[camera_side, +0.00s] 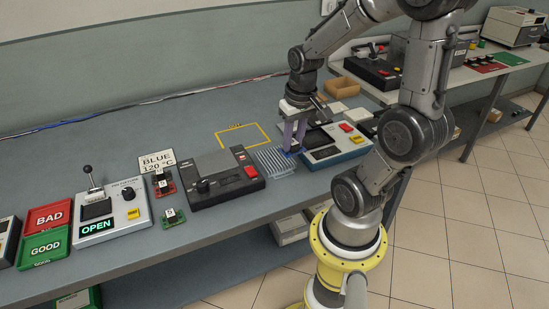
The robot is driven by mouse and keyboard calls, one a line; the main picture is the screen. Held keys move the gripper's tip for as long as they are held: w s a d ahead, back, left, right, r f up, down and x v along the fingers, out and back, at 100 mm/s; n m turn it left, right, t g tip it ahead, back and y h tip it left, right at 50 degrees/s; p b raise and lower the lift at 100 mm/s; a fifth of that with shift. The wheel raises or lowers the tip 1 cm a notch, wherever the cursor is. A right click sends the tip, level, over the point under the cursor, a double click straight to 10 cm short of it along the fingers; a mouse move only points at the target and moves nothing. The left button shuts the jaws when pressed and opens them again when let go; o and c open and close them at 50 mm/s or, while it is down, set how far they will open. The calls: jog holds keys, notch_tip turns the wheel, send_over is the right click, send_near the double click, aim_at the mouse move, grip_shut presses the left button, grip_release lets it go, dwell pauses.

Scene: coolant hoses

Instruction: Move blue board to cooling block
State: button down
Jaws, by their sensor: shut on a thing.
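My gripper (292,145) points down over the bench, its two pale fingers shut on the blue board. The blue board (292,151) shows only as a small dark blue patch at the fingertips; the fingers hide most of it. The cooling block (272,163) is a grey finned metal piece on the bench, just left of and below the fingertips. The board is at the block's right rear edge; I cannot tell whether it touches the fins.
A dark device with a red button (222,180) stands left of the block. A white-and-blue device (335,152) stands close on the right. A red board (163,186) and a green board (172,217) lie farther left. A yellow outline (243,131) marks bare bench behind.

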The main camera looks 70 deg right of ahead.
jog(key=shift+s+d+r+m, duration=0.1)
jog(key=shift+s+d+m, duration=0.35)
jog(key=shift+s, duration=0.2)
jog(key=shift+w+d, duration=0.1)
jog(key=shift+d, duration=0.2)
jog(key=w+d+f, duration=0.4)
jog(key=w+d, duration=0.1)
send_over(274, 157)
jog(key=f, duration=0.3)
jog(key=s+f, duration=0.1)
jog(key=f, duration=0.1)
jog(key=shift+a+f, duration=0.15)
jog(key=shift+a, duration=0.2)
jog(key=shift+w+d+f, duration=0.1)
jog(key=shift+w+f, duration=0.05)
jog(key=shift+f, duration=0.8)
jog(key=shift+w+d+f, duration=0.1)
jog(key=shift+f, duration=0.8)
jog(key=shift+f, duration=0.15)
jog(key=c, duration=0.7)
grip_release()
jog(key=shift+o, duration=0.2)
